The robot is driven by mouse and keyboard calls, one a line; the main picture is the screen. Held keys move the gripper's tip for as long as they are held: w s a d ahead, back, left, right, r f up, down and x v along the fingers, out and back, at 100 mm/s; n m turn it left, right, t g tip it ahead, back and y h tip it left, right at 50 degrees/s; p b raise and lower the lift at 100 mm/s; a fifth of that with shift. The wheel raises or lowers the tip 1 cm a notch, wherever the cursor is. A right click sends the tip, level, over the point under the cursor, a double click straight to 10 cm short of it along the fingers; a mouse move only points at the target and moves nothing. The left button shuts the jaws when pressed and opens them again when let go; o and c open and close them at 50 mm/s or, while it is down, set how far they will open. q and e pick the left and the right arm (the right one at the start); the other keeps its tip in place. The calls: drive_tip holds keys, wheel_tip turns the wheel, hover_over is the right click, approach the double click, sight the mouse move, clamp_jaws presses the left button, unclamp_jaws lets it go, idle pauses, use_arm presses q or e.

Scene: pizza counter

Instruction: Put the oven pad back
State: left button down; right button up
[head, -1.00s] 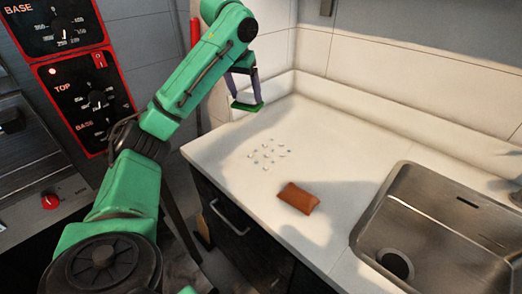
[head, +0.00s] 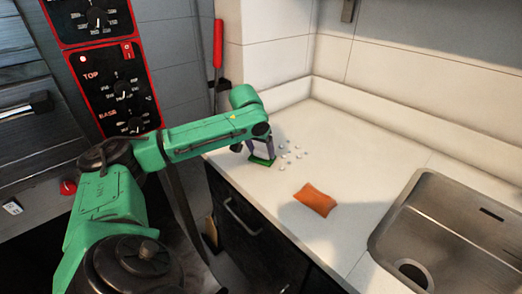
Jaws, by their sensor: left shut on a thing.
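My left gripper (head: 260,147) reaches over the left end of the counter, fingers pointing down. It is shut on a thin green pad (head: 262,162), which I take to be the oven pad. The pad is low over the worktop, just left of the white bits; I cannot tell whether it touches the surface. Much of the gripper is hidden behind the green wrist. My right gripper is not in view.
The pale counter (head: 345,150) holds several small white bits (head: 290,152) and an orange-brown pillow-shaped object (head: 316,199). A steel sink (head: 440,225) is at the right. An oven with red-framed dials (head: 122,87) and a red-handled tool (head: 218,45) are at the left.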

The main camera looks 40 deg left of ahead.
use_arm(q)
unclamp_jaws()
drive_tip(key=v, duration=1.2)
drive_tip(key=shift+r, duration=0.15)
